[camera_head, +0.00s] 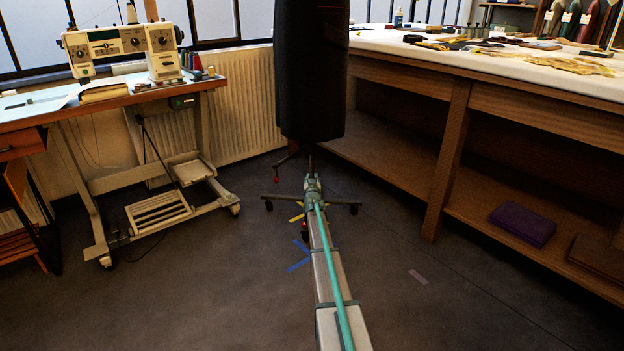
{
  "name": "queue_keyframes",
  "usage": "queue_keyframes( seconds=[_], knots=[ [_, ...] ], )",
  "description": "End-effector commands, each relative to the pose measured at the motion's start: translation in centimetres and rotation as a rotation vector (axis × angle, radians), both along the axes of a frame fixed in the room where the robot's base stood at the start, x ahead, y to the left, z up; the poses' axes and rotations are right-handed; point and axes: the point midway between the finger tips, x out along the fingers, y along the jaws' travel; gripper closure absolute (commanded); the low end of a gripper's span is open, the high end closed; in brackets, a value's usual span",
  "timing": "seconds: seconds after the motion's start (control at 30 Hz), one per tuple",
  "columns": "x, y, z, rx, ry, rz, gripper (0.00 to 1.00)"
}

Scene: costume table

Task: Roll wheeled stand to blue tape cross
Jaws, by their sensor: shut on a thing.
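The wheeled stand carries a dark, tall garment form (312,80), whose top is cut off by the frame. Its thin post (311,160) runs down to a dark base with spread legs and small casters (354,209). My gripper (312,180) is shut on the post low down, just above the base. My arm reaches to it from the bottom of the view and hides part of the base. Blue tape strips (298,265) lie on the floor nearer me, just left of my arm. My arm may cover part of the cross.
Yellow tape (296,218) lies by the base, and a grey strip (418,277) lies to the right. A sewing table (150,95) with a wheeled frame stands left. A long worktable (455,100) bounds the right. The floor between is mostly clear.

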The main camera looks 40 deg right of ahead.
Motion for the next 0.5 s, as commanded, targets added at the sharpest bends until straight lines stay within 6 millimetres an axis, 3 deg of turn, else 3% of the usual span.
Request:
queue_keyframes(
  seconds=[0.27,0.5],
  knots=[
    [-5.5,3.9,0.3,0.002,0.001,0.0,1.0],
    [-12.4,8.8,0.4,0.0,0.002,0.001,1.0]
  ],
)
